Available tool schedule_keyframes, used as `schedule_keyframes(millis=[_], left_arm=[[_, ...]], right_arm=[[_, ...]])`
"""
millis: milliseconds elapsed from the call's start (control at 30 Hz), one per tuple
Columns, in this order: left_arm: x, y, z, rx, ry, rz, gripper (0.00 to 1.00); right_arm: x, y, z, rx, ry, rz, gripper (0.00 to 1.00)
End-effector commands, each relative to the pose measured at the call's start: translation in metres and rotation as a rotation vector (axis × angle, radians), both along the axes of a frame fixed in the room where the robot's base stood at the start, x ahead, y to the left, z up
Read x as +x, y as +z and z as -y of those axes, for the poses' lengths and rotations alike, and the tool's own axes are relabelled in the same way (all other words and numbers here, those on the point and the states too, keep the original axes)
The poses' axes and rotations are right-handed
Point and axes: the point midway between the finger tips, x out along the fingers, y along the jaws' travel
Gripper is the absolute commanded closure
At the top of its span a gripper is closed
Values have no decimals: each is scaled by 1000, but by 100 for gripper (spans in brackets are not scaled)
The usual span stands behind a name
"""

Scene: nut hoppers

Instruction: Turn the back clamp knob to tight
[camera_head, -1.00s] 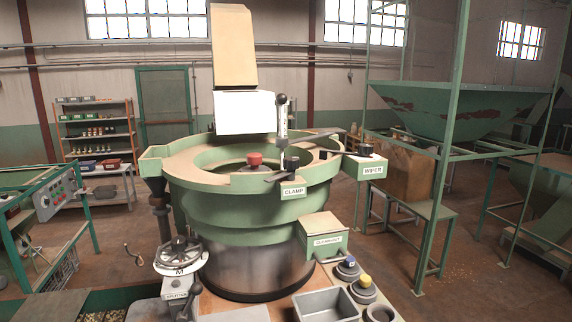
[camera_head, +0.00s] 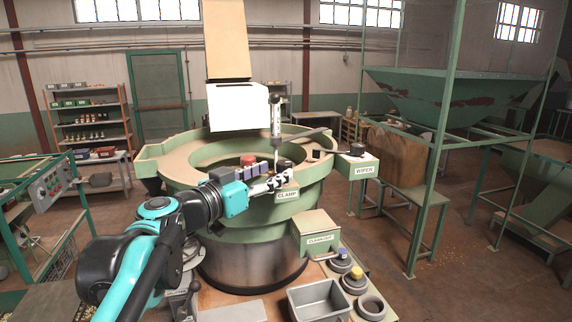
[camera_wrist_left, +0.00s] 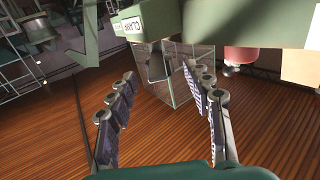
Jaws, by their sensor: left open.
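The green bowl machine (camera_head: 250,228) stands in the middle of the head view, with a CLAMP label (camera_head: 287,195) on its front rim. A black clamp knob (camera_head: 285,163) sits on the rim above the label, partly covered by my gripper. My left gripper (camera_head: 275,182) is at the rim just in front of this knob; contact cannot be told. In the left wrist view its fingers (camera_wrist_left: 162,106) are spread with nothing gripped between them. The CLAMP label (camera_wrist_left: 130,27) shows beyond them at the top. My right gripper is in neither view.
A red knob (camera_head: 248,160) sits inside the bowl. An upright lever (camera_head: 276,118) rises behind the clamp knob. A WIPER box (camera_head: 358,167) is to the right. A CLEANOUT box (camera_head: 316,233) and a grey bin (camera_head: 319,299) are below right.

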Motion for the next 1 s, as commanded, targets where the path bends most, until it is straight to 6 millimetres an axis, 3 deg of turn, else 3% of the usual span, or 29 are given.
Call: schedule_keyframes(millis=[300, 667, 800, 867, 1000], left_arm=[[35, 0, 30, 0, -1, -1, 49], [40, -1, 34, 1, 0, -2, 49], [39, -1, 34, 1, 0, -2, 86], [39, -1, 34, 1, 1, -2, 100], [40, -1, 34, 1, -1, -2, 100]], right_arm=[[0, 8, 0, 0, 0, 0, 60], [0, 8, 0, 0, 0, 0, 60], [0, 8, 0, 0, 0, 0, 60], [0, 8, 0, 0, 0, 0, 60], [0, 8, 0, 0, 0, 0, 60]])
